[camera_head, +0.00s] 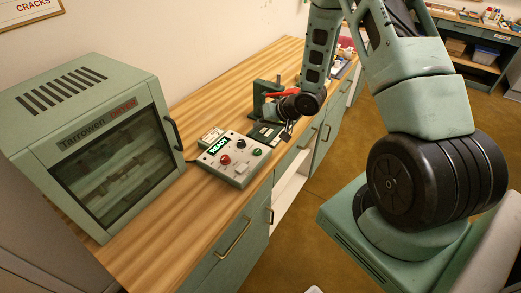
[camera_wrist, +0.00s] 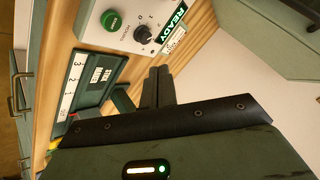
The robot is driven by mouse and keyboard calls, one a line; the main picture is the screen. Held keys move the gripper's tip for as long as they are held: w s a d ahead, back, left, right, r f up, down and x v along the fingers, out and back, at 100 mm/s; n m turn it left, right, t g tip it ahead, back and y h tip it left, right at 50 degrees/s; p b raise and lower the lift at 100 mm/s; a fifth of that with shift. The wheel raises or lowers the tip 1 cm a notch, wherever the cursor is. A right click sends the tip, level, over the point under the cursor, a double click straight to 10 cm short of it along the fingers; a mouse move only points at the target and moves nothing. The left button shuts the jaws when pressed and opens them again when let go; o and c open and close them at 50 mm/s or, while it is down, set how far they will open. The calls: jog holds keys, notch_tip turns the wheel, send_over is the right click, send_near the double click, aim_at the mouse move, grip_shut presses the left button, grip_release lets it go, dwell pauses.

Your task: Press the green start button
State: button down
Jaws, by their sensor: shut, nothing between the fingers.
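A pale control box (camera_head: 237,172) stands on the wooden worktop in the head view, with a lit sign reading READY (camera_head: 217,146). The green button (camera_head: 257,152) is on its top at the right. In the wrist view the round green button (camera_wrist: 112,20) shows near the top, beside a black knob (camera_wrist: 142,33). My gripper (camera_head: 287,132) is to the right of the box in the head view, apart from the button. In the wrist view its fingers (camera_wrist: 157,86) are together and empty. Nothing covers the button.
A red button (camera_head: 225,159) is also on the box. A green oven-like cabinet (camera_head: 100,135) stands to the left. A dark numbered panel (camera_wrist: 84,85) lies beside the box near my gripper. A green stand (camera_head: 262,92) with a red handle is behind. The worktop front-left is clear.

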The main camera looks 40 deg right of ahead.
jog(key=b, duration=0.6)
send_over(260, 152)
notch_tip(260, 152, down, 7)
jog(key=shift+s, duration=0.1)
jog(key=shift+f+b, duration=0.7)
jog(key=shift+f, duration=0.2)
jog(key=shift+f, duration=0.1)
dwell(1.1)
jog(key=shift+f, duration=0.3)
jog(key=shift+f+b, duration=0.5)
dwell(0.6)
dwell(0.3)
jog(key=shift+r+p, duration=0.9)
jog(key=shift+r, duration=0.05)
